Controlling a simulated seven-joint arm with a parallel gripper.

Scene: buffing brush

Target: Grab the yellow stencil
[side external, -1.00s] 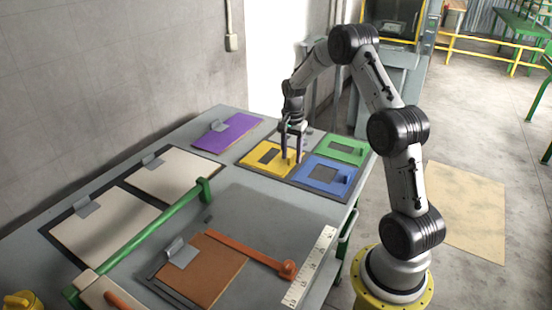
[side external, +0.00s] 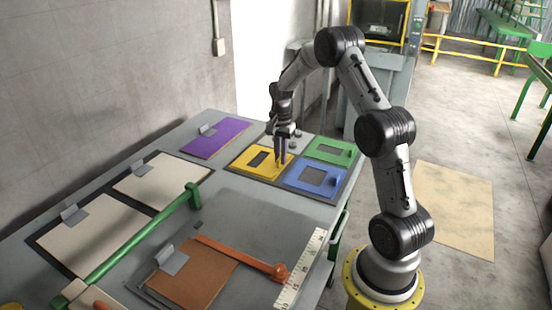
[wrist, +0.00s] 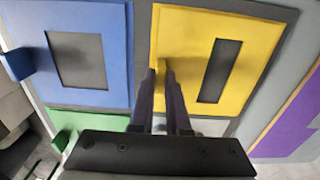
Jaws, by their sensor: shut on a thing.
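My gripper (side external: 279,161) points down at the stencil's right side. In the wrist view, the two dark fingers of my gripper (wrist: 166,76) are close together at the stencil's edge, shut on its small raised yellow tab, which they mostly hide. The stencil appears to lie flat, level with its neighbours.
A blue stencil (side external: 300,184) and a green stencil (side external: 343,159) lie beside the yellow one. A purple plate (side external: 225,137) lies to its left. Pale boards (side external: 95,235), a green bar (side external: 150,232), an orange bar (side external: 240,255) and a brown board (side external: 205,280) occupy the nearer table.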

